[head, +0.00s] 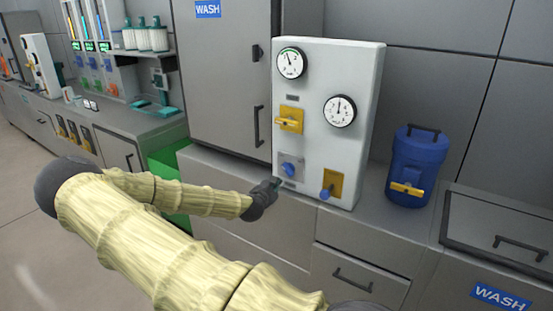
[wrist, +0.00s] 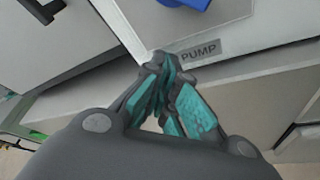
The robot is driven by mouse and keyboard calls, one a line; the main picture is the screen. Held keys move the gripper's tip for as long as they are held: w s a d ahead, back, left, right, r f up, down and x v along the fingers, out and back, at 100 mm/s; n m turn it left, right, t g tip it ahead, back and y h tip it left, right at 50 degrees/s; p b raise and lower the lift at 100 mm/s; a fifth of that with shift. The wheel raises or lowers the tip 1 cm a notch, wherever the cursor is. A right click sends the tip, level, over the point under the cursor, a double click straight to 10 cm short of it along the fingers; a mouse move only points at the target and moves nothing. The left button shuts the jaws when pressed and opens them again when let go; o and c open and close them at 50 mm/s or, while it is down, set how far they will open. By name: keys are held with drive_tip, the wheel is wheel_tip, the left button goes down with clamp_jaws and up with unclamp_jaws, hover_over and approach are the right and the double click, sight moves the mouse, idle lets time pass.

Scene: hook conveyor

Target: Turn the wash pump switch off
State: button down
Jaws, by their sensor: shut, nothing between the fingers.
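The white wash panel (head: 310,115) stands upright on a grey counter. Low on its left is a blue rotary switch (head: 289,170) on a grey square plate. In the wrist view the blue switch (wrist: 190,3) is cut off by the top edge, with a label reading PUMP (wrist: 199,52) below it. My gripper (head: 276,183) is at the panel's lower left, just below and left of the switch. In the wrist view my gripper (wrist: 168,68) is shut and empty, its teal-padded fingertips close to the label. I cannot tell whether they touch the panel or which way the switch is set.
The panel also carries two dials, a yellow handle (head: 290,120) and a blue lever on a yellow plate (head: 333,187). A blue canister (head: 420,165) stands to its right. A tall grey WASH cabinet (head: 222,85) with handles is close on the left. Drawers (head: 360,272) lie below the counter.

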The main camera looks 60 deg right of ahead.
drive_tip(key=b+v, duration=0.1)
drive_tip(key=v, duration=0.9)
drive_tip(key=shift+s, duration=0.1)
drive_tip(key=shift+f, duration=0.1)
idle(0.4)
drive_tip(key=s+a+f+m+g+y+p, duration=0.1)
drive_tip(key=s+a+f+m+y, duration=0.3)
drive_tip(key=a+f, duration=0.8)
drive_tip(key=s+a+f+m+g+y+p, duration=0.15)
drive_tip(key=s+a+f+y, duration=0.35)
drive_tip(key=a+f, duration=0.65)
drive_tip(key=s+a+f+m+y, duration=0.2)
drive_tip(key=a, duration=0.7)
drive_tip(key=s+a+f+m+y, duration=0.1)
drive_tip(key=s+a+f+y, duration=0.1)
drive_tip(key=a, duration=0.7)
drive_tip(key=s+a+f+m+y, duration=0.2)
drive_tip(key=s+a+f, duration=0.1)
drive_tip(key=a, duration=0.6)
drive_tip(key=shift+s+a+m, duration=0.3)
drive_tip(key=shift+a+m, duration=0.05)
drive_tip(key=shift+a, duration=0.05)
